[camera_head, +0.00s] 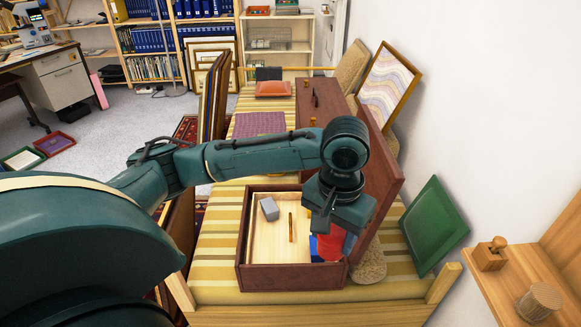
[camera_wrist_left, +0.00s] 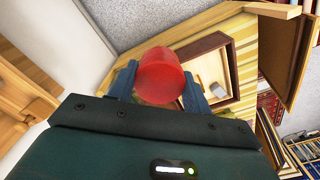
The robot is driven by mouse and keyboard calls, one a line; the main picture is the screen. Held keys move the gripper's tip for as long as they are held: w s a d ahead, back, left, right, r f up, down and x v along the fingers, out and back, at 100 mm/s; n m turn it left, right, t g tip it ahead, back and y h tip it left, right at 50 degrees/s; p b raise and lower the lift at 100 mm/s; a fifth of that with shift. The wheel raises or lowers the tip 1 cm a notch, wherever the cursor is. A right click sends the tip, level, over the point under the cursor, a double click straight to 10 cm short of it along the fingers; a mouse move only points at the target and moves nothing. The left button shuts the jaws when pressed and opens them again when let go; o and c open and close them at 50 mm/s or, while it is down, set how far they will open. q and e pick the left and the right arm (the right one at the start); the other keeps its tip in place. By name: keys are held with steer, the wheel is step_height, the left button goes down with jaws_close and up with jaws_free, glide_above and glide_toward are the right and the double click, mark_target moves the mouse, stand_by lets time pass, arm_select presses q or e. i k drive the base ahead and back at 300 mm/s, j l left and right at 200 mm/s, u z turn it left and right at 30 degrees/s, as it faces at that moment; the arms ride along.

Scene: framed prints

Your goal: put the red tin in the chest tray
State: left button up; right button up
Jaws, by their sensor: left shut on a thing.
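The red tin (camera_head: 333,243) is held between the blue fingers of my left gripper (camera_head: 328,246). In the left wrist view the red tin (camera_wrist_left: 160,78) sits between both fingers (camera_wrist_left: 160,90). The brown chest (camera_head: 275,279) stands open on the striped cloth. Its pale wooden tray (camera_head: 272,240) has a thin upright handle and holds a grey block (camera_head: 269,208). The tin and gripper are over the chest's right side in the head view and hide that part. I cannot tell whether the tin touches anything below. My right gripper is not in view.
The chest's raised lid (camera_head: 384,170) stands along its right side, close to my left wrist. A green framed board (camera_head: 434,226) leans against the wall. A second brown chest (camera_head: 318,97) and a purple mat (camera_head: 259,124) lie farther back.

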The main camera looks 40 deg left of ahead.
mark_target(269, 252)
steer(key=j+z, duration=0.3)
steer(key=j, duration=1.2)
